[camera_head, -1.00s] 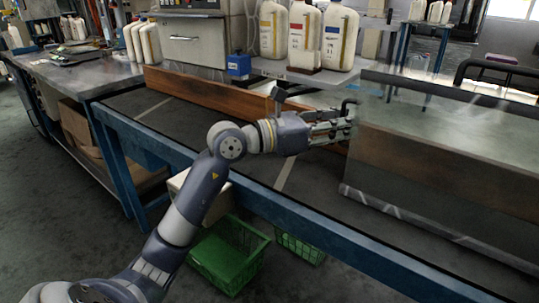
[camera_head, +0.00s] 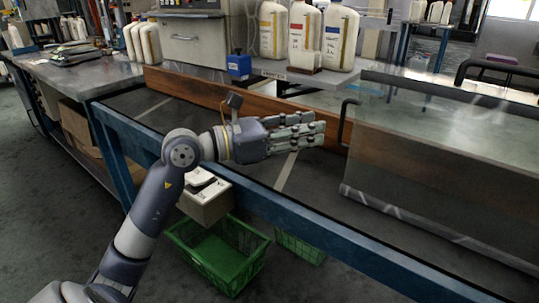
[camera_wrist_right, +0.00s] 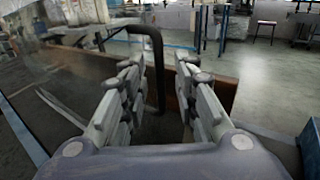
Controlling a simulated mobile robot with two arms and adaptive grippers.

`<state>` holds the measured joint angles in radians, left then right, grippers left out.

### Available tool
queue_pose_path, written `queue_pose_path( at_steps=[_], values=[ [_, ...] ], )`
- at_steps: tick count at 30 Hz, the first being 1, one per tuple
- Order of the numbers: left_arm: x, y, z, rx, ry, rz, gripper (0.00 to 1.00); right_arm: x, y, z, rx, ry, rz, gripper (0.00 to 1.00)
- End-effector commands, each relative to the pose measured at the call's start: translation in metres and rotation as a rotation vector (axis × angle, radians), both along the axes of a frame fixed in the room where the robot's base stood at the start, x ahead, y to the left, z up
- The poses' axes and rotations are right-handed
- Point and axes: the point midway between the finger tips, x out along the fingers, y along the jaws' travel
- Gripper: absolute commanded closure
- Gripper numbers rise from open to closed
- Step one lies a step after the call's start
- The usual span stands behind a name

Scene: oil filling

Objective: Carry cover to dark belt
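The cover (camera_head: 430,185) is a long, see-through box at the right of the head view, over the dark belt (camera_head: 255,165). A black handle (camera_head: 343,120) stands at its left end. My left gripper (camera_head: 322,132) is just left of that handle, apart from it, with empty, slightly parted fingers. In the right wrist view, my right gripper (camera_wrist_right: 168,72) is open and empty. A black handle (camera_wrist_right: 157,75) shows between its fingers in the picture; I cannot tell how far beyond them it is. My right gripper does not show in the head view.
A blue frame (camera_head: 300,222) edges the belt in front, and a wooden board (camera_head: 200,92) runs behind it. White jugs (camera_head: 305,35) stand on a shelf behind. A green crate (camera_head: 222,255) is on the floor below. The belt left of the cover is bare.

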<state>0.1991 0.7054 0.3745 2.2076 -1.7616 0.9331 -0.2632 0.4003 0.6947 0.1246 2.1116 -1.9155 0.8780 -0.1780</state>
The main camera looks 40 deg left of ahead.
Motion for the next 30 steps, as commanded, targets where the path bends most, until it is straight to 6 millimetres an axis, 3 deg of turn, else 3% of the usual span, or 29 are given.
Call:
queue_pose_path(
  at_steps=[15,21,30],
  values=[
    [0.0,0.0,0.0,0.0,0.0,0.0,0.73,-0.068,-0.046,-0.001,0.0,0.001,-0.002,0.72],
    [0.0,0.0,0.0,0.0,0.0,0.0,0.73,-0.081,-0.054,0.0,-0.001,0.001,-0.001,0.72],
    [0.0,0.0,0.0,0.0,0.0,0.0,0.73,-0.083,-0.056,0.0,-0.001,-0.001,0.0,0.72]
  ],
)
